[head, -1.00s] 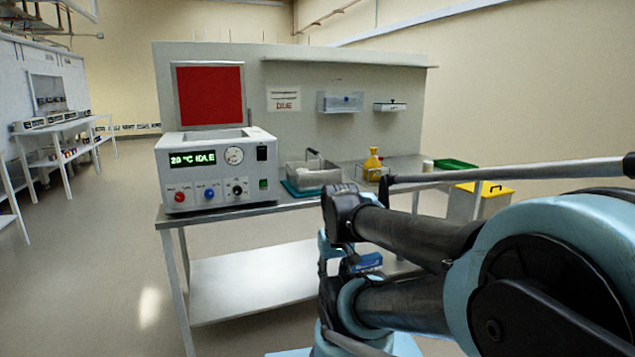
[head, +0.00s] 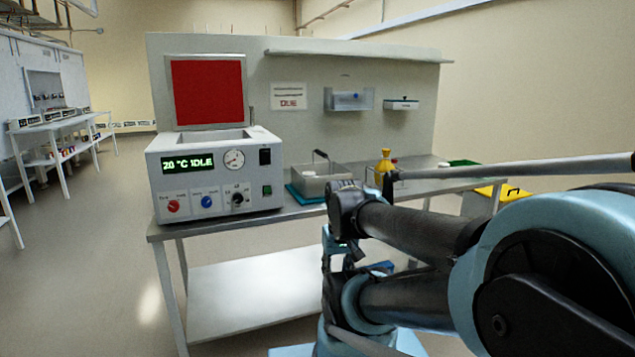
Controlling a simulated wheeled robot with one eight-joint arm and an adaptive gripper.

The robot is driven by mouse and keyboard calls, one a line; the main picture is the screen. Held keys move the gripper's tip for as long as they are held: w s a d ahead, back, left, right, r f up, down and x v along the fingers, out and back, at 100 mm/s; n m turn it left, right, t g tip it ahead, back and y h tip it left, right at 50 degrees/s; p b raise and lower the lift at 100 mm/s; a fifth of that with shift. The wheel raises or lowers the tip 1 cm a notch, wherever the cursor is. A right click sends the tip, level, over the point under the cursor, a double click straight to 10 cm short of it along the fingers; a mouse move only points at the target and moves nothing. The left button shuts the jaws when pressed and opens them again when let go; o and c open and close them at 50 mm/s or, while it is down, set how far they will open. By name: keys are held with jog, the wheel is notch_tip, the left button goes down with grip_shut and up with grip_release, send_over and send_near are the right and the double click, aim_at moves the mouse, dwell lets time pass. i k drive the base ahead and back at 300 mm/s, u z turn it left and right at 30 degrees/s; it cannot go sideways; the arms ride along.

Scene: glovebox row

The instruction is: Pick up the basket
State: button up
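The basket (head: 315,184) is a grey, open-topped box with a dark raised handle (head: 321,155). It sits on a teal mat (head: 305,196) on the metal bench, just right of the white instrument. My arm's dark links cover its lower right side. My arm is folded at the right and lower middle of the head view, in front of the bench. I cannot make out gripper fingers in this view, and nothing is seen touching the basket.
The white instrument (head: 214,180) reads "20 °C IDLE", with a red panel (head: 208,93) raised behind it. A yellow bottle (head: 385,165) stands right of the basket. A green tray (head: 463,163) and a yellow-lidded bin (head: 492,195) are farther right. Floor at left is clear.

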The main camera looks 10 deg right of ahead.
aim_at(312, 188)
jog(key=i, duration=0.15)
jog(key=z, duration=0.15)
jog(key=k, duration=1)
jog(key=z, duration=0.65)
jog(key=i, duration=2)
jog(key=u, duration=0.1)
